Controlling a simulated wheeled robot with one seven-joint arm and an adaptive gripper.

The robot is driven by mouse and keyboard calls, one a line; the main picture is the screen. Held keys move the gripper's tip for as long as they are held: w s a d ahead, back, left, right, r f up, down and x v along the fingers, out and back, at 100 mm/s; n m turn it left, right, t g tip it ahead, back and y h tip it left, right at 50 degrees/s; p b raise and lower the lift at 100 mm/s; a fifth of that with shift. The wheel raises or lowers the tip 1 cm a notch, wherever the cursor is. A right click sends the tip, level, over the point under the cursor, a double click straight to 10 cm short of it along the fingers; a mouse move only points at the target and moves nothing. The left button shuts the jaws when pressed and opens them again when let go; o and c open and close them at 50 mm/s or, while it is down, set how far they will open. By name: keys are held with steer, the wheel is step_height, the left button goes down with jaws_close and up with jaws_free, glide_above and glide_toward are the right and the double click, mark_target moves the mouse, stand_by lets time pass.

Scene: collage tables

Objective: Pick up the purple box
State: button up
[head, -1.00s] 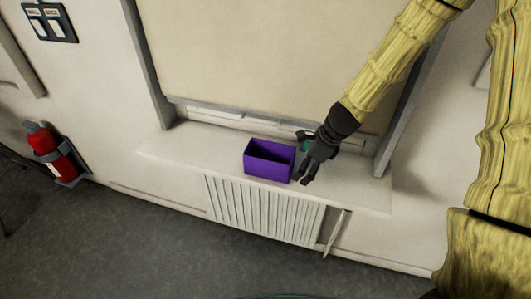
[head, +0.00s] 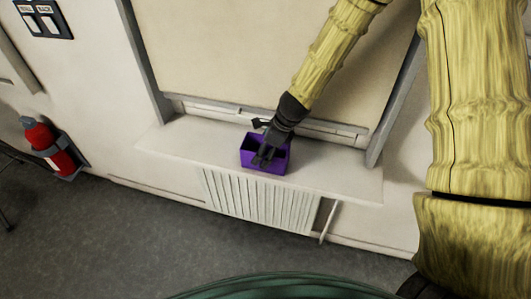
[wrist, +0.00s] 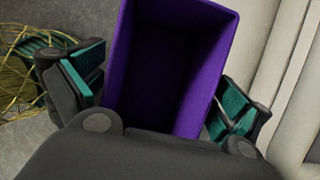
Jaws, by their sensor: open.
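The purple box (head: 247,156) is an open-topped, empty-looking box standing on the white window sill, above the radiator. My gripper (wrist: 158,98) is open there, with one teal-padded finger on each side of the box. The left finger looks a little apart from the box wall; the right finger is close to the wall, and contact cannot be told.
The white sill (head: 330,180) is clear on both sides of the box. A ribbed radiator (head: 255,198) is below it, and a window with a closed blind (head: 270,50) is behind. A red fire extinguisher (head: 48,145) hangs on the wall at left.

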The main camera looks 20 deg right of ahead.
steer(key=shift+w+a+f, duration=0.2)
steer(key=shift+a+f, duration=0.05)
steer(key=shift+a, duration=0.2)
steer(key=shift+d+f, duration=0.1)
steer(key=shift+f, duration=0.2)
steer(key=shift+f, duration=0.1)
steer(key=c, duration=0.8)
